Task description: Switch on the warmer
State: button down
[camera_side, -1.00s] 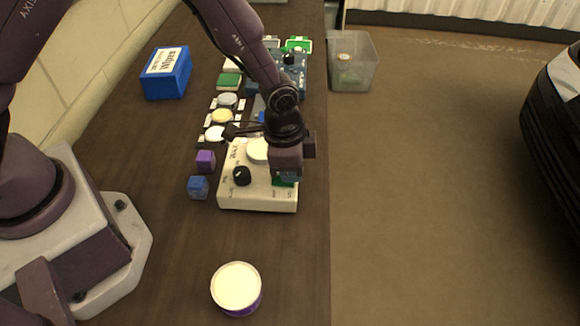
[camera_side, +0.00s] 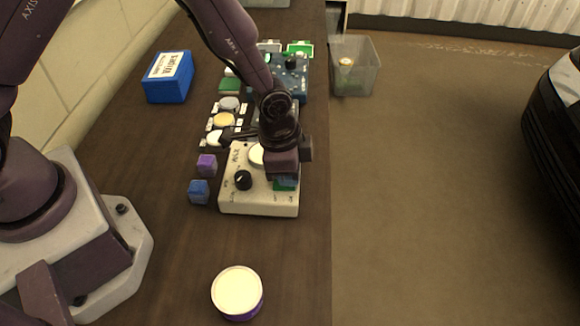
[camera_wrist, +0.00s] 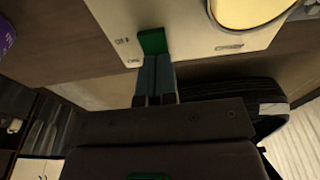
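The warmer is a cream-white box (camera_side: 258,203) on the dark bench, with a black knob (camera_side: 243,180) and a round pale plate (camera_side: 257,155). Its green switch (camera_side: 284,185) is partly hidden by my gripper in the side view. In the wrist view the green switch (camera_wrist: 152,41) stands beside the printed OFF and ON marks. My gripper (camera_wrist: 154,62) has its two blue-grey fingers together, with the tips right at the switch's ON-side edge; I cannot tell whether they touch it. Nothing shows between the fingers. The switch's exact tilt is unclear.
A blue control box (camera_side: 291,75) stands behind the warmer. Purple (camera_side: 206,164) and blue (camera_side: 198,191) blocks lie at its left, a white-lidded tub (camera_side: 238,292) in front. A blue carton (camera_side: 168,78) stands farther back. A clear bin (camera_side: 355,70) is beyond the bench edge.

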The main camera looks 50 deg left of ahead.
notch_tip(320, 180, up, 14)
jog(key=s+a, duration=0.1)
jog(key=shift+s, duration=0.15)
jog(key=shift+a, duration=0.15)
jog(key=shift+d+m, duration=0.15)
jog(key=shift+m, duration=4.35)
jog(key=shift+d+m, duration=0.15)
jog(key=shift+m, duration=4.35)
jog(key=f, duration=0.4)
jog(key=w+f, duration=0.1)
jog(key=f, duration=0.4)
jog(key=d+f, duration=0.1)
jog(key=f, duration=0.3)
jog(key=shift+w+d+f, duration=0.1)
jog(key=shift+w+f, duration=0.05)
jog(key=shift+f, duration=0.25)
